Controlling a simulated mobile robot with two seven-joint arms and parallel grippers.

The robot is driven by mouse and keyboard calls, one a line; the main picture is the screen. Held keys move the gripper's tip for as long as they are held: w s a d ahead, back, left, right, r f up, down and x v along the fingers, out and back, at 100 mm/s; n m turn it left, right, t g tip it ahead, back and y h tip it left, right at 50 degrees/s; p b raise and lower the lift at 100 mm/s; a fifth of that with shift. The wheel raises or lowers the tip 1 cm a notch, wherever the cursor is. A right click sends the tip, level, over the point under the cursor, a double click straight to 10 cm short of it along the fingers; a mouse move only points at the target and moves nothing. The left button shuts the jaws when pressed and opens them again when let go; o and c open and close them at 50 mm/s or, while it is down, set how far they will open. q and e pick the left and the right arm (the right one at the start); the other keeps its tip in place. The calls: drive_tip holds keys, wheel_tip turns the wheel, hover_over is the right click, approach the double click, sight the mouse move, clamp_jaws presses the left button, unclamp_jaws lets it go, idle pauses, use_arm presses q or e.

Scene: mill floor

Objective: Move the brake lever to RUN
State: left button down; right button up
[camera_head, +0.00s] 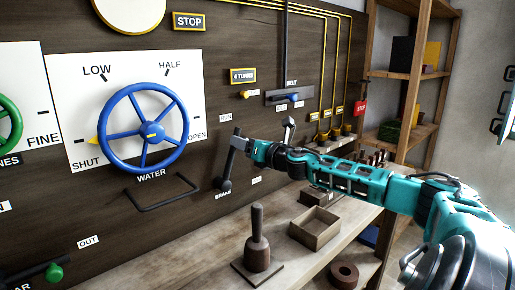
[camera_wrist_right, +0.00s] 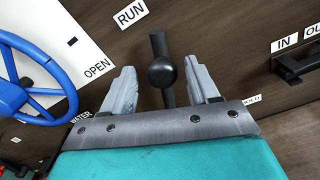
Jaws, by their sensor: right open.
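The dark brake lever (camera_head: 229,168) is on the wall panel above the BRAKE label (camera_head: 223,195). It stands nearly upright, leaning slightly right in the head view. The white RUN label (camera_head: 226,118) is above it; this label also shows in the right wrist view (camera_wrist_right: 130,14). My right gripper (camera_head: 243,144) is at the lever's upper part. In the right wrist view, my right gripper's pale fingers (camera_wrist_right: 161,68) are spread, with the lever's dark bar and round knob (camera_wrist_right: 163,73) between them. I see a gap on each side of the knob. My left gripper is not in view.
The blue water wheel (camera_head: 145,130) and a dark bar handle (camera_head: 163,194) are left of the lever. The belt slider (camera_head: 289,97) is above right. Below, the bench holds a brown stamp-like tool (camera_head: 257,248) and an open box (camera_head: 315,230). A shelf (camera_head: 400,75) stands at right.

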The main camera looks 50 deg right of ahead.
drive_tip(key=s+a+p, duration=0.1)
drive_tip(key=s+p, duration=0.1)
drive_tip(key=s, duration=1)
drive_tip(key=shift+s+a, duration=0.2)
drive_tip(key=shift+s, duration=0.15)
idle(0.4)
idle(0.6)
